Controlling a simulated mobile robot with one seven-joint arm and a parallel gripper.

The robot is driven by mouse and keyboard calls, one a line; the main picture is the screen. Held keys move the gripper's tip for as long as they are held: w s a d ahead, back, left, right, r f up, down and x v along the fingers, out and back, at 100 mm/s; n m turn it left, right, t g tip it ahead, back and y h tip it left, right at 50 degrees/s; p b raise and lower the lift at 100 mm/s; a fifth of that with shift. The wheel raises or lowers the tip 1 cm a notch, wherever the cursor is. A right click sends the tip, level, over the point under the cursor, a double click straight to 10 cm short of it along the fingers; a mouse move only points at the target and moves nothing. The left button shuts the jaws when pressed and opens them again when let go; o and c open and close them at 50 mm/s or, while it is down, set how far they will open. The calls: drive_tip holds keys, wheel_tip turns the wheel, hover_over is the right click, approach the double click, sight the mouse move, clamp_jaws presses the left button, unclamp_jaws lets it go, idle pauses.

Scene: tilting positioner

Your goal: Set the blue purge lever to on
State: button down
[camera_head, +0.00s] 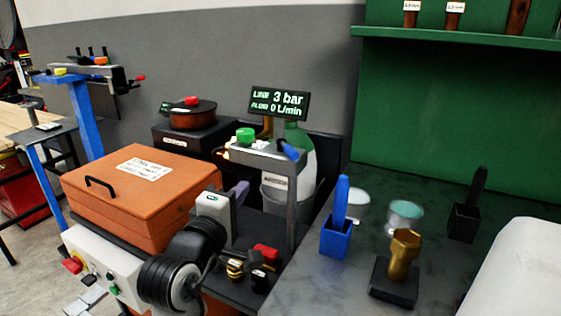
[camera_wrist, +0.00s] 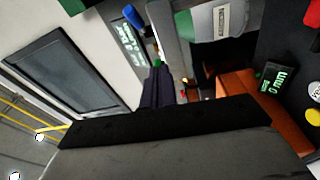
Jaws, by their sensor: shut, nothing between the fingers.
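The blue purge lever (camera_head: 290,151) sits at the right end of a grey bracket (camera_head: 268,160), tilted down to the right. A blue piece that looks like this lever shows near the top of the wrist view (camera_wrist: 140,20). Above the bracket, a display (camera_head: 278,103) reads line 3 bar, flow 0 L/min. My gripper (camera_head: 240,190) is left of and below the lever, apart from it. Its dark purple fingers are together and empty in the wrist view (camera_wrist: 157,86). The lever's on and off marks are not readable.
A green knob (camera_head: 245,134) is on the bracket's left side, with a bottle (camera_head: 300,150) behind. An orange case (camera_head: 135,190) stands left. On the right bench are a blue holder (camera_head: 336,238), a brass piece (camera_head: 403,256) and small cups.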

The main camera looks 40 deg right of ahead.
drive_tip(key=s+a+n+g+h, duration=0.1)
drive_tip(key=a+h, duration=0.1)
drive_tip(key=a, duration=0.1)
drive_tip(key=p, duration=0.3)
approach(287, 150)
drive_tip(key=w+d, duration=0.4)
drive_tip(key=shift+s+d+r, duration=0.15)
drive_tip(key=shift+s+d, duration=0.1)
drive_tip(key=shift+d, duration=0.45)
drive_tip(key=shift+s+d+n, duration=0.15)
drive_tip(key=shift+n, duration=0.15)
